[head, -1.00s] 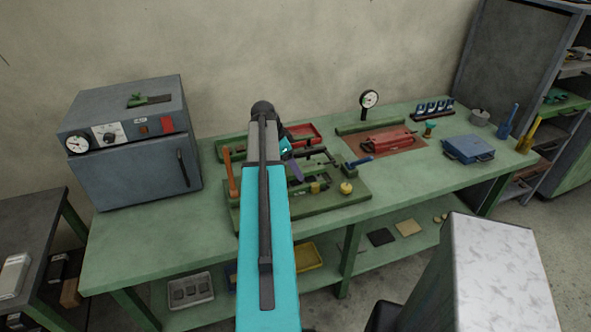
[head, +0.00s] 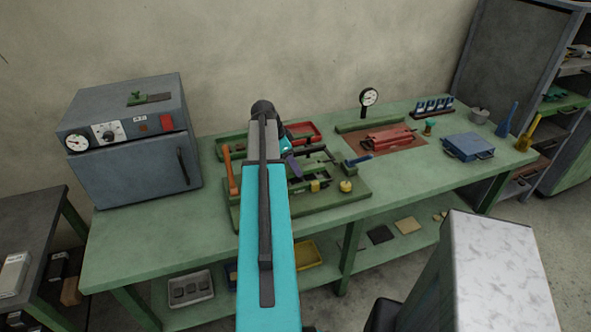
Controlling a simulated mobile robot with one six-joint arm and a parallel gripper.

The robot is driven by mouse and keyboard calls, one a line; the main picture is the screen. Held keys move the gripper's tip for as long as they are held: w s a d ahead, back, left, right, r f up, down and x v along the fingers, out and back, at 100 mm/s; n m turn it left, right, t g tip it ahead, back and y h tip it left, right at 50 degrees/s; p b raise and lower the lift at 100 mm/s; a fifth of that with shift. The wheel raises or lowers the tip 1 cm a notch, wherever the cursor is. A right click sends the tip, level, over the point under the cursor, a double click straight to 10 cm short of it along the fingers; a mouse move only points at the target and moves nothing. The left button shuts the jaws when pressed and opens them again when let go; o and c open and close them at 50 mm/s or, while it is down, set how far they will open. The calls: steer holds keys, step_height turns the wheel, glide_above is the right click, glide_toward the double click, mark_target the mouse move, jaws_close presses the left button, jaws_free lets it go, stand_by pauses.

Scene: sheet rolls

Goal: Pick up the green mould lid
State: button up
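A small green piece with a raised part (head: 137,98) lies on top of the grey oven, beside a flat brown-grey plate (head: 159,97). It may be the green mould lid, but it is too small to be sure. My gripper is mostly hidden behind my turquoise arm, above the back of the green bench. Only bits of the wrist show to the right of the arm, well to the right of the oven. I cannot see the fingertips or whether anything is between them.
The grey oven (head: 135,170) stands at the bench's left end. A green tool board (head: 345,203), a red mould (head: 388,138), a dial gauge (head: 369,98) and a blue box (head: 467,148) are on the green bench (head: 150,245). Shelving stands at right. The bench front left is clear.

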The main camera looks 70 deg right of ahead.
steer(key=c, duration=0.3)
steer(key=shift+r, duration=0.25)
steer(key=shift+r+b, duration=0.85)
steer(key=shift+r, duration=0.5)
steer(key=shift+s+a+r, duration=0.1)
steer(key=shift+a+r, duration=0.05)
steer(key=shift+a, duration=0.05)
steer(key=s+a+b, duration=0.2)
steer(key=s+a, duration=0.2)
steer(key=a, duration=0.2)
steer(key=s+a+r+b, duration=0.1)
steer(key=s+a+b, duration=0.1)
steer(key=s+a, duration=0.2)
steer(key=shift+a+r, duration=0.3)
steer(key=shift+a, duration=1.3)
steer(key=shift+s, duration=0.15)
